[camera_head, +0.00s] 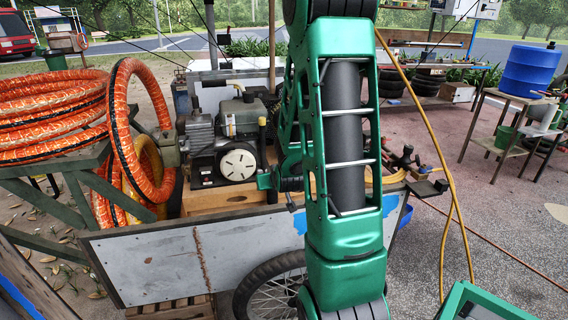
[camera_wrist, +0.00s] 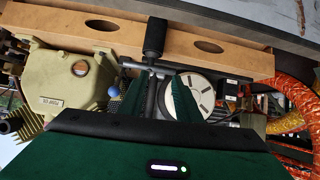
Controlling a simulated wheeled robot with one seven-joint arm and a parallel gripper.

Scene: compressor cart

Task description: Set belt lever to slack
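In the wrist view, a lever with a black cylindrical grip (camera_wrist: 155,37) and a grey metal rod stands in front of my gripper (camera_wrist: 158,82). I take it to be the belt lever; no label shows. My two green fingers are apart, one on each side of the rod, with the grip beyond their tips. I cannot tell whether either finger touches the rod. Behind it is a white slotted wheel (camera_wrist: 194,94), which also shows on the compressor in the head view (camera_head: 238,165).
The compressor sits on a grey cart (camera_head: 150,262) with a spoked wheel. A beige housing (camera_wrist: 68,82) and a blue knob (camera_wrist: 113,92) are close to my fingers. Orange hoses (camera_head: 50,110) hang at the left. A yellow hose (camera_head: 420,105) runs down at the right.

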